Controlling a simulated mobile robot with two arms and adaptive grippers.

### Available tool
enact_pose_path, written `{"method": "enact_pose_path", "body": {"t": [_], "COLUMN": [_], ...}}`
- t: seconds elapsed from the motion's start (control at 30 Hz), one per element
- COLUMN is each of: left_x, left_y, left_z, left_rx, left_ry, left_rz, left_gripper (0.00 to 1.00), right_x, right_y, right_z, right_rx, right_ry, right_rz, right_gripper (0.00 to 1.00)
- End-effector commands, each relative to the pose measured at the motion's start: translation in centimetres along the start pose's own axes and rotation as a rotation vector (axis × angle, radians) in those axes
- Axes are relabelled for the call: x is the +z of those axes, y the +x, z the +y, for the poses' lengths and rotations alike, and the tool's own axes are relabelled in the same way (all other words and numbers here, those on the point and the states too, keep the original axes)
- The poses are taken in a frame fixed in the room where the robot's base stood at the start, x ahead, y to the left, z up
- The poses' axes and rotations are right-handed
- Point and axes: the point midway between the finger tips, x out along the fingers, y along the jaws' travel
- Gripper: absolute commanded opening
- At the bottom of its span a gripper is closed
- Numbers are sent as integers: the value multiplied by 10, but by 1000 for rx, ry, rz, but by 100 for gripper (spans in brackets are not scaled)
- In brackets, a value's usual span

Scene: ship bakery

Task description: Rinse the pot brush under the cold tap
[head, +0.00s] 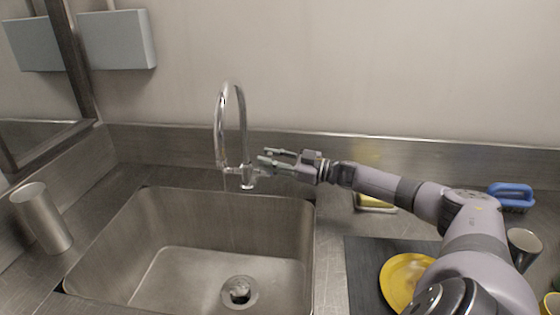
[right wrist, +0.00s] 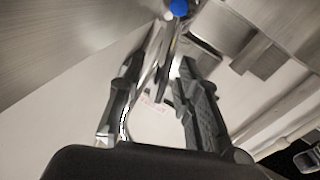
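The tap (head: 230,130) is a chrome gooseneck standing behind the sink (head: 190,200). My right gripper (head: 268,160) reaches in from the right, beside the tap's base. Its two fingers are apart in the right wrist view (right wrist: 155,80), with chrome tap parts between and beyond them. A blue round cap (right wrist: 179,8) shows past the fingertips. I cannot tell whether the fingers touch the tap. A blue-handled brush (head: 512,190), the only brush in view, lies on the counter at the far right. Whether water runs is unclear. My left gripper is out of view.
A steel cup (head: 42,218) stands left of the sink. A yellow sponge (head: 373,200) on a dish lies right of it. A yellow plate (head: 402,278) on a dark mat (head: 362,262) and a dark cup (head: 523,245) are near my right arm. The basin is empty.

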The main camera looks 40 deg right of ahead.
Motion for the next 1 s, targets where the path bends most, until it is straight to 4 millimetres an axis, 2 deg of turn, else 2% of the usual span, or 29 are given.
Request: {"method": "enact_pose_path", "body": {"t": [0.5, 0.7, 1.0], "left_x": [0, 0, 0], "left_y": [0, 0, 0], "left_z": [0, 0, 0], "left_rx": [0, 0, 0], "left_ry": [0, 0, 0], "left_rz": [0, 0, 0], "left_gripper": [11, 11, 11], "right_x": [1, 1, 0], "right_y": [-58, -68, -70], "right_z": [0, 0, 0], "right_rx": [-2, -1, -1], "right_ry": [2, 1, 0], "right_rz": [-5, -2, 0], "right_gripper": [31, 31, 31]}}
